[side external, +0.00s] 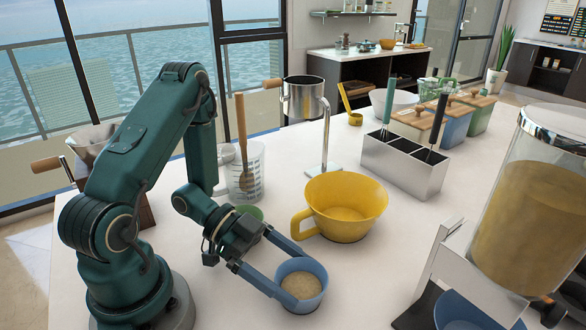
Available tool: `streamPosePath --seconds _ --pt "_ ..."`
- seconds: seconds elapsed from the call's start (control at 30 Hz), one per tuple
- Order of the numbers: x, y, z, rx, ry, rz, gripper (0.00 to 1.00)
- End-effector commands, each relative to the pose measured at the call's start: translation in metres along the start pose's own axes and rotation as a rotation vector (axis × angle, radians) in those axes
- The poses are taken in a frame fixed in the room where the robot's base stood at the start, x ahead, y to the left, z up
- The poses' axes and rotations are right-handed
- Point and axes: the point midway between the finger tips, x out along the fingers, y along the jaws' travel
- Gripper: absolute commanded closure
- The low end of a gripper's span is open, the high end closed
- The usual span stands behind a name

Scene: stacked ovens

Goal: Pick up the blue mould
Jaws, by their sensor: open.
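The blue mould (314,303) is a small round cup with a tan, grainy filling, upright on the white counter near the front middle of the side external view. My gripper (291,278) reaches down to it from the left with its two long blue fingers spread. One finger lies along the mould's far side and the other along its near left side. The gripper is open, and I cannot tell whether the fingers touch the wall. The fingers partly hide the mould's left side.
A yellow mixing jug (345,212) stands close behind the mould. A green cup (250,212) and a clear measuring jug (246,172) stand behind my gripper. At right, a dispenser (525,200) stands above another blue bowl (458,312). A metal utensil holder (403,165) is farther back.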

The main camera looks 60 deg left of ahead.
Motion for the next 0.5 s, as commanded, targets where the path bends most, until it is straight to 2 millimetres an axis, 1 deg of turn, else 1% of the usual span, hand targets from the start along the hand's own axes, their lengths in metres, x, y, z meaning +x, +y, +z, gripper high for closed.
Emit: streamPosePath --seconds 0.03,0.17,0.43,0.47,0.5 --pt "0.006 0.001 0.0 0.0 0.0 0.006 0.0" --pt "0.016 0.001 0.0 0.0 0.0 0.003 0.0" --pt "0.018 0.0 0.0 0.001 0.0 -0.001 0.0" --pt "0.018 0.0 0.0 0.001 0.0 -0.001 0.04" --pt "0.018 0.0 0.0 0.001 0.0 -0.001 0.19"
